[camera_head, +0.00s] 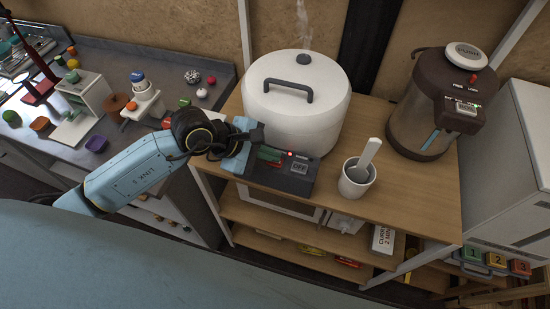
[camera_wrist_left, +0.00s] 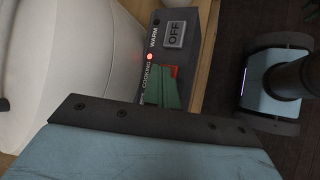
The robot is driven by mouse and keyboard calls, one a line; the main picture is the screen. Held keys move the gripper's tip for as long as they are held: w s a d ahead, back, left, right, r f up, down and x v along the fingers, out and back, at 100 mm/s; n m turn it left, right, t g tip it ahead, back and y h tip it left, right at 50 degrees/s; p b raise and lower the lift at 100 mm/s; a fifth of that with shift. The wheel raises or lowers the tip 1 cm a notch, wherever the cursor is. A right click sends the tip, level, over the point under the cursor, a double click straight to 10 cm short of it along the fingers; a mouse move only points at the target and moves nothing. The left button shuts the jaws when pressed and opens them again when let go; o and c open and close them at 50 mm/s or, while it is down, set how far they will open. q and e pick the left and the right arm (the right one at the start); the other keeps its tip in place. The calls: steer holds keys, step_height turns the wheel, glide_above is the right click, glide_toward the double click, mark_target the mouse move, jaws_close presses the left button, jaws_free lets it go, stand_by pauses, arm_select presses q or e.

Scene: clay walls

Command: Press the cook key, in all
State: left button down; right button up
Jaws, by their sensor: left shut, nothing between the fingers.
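The white rice cooker (camera_head: 297,100) stands on the wooden shelf top with its lid closed. Its dark front panel (camera_head: 296,181) carries a grey OFF key (camera_head: 299,168) and a lit red light (camera_head: 290,154). In the left wrist view the lit light (camera_wrist_left: 150,57) sits by the word COOKING, and the OFF key (camera_wrist_left: 174,34) is beyond it. My left gripper (camera_head: 270,154) is shut and empty, its green fingertips (camera_wrist_left: 164,91) at the panel. A red patch (camera_wrist_left: 174,71) shows beside the tips, mostly hidden; whether they touch it I cannot tell. My right gripper is out of view.
A white cup with a paddle (camera_head: 356,178) stands right of the panel. A brown hot-water dispenser (camera_head: 436,105) is at the back right. Steam (camera_head: 303,20) rises above the cooker. A grey counter (camera_head: 200,72) with small items lies at left.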

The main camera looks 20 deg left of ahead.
arm_select(q)
steer(key=shift+r+p, duration=0.45)
steer(key=shift+r, duration=0.35)
step_height(320, 180, up, 5)
steer(key=p, duration=0.3)
stand_by(0.7)
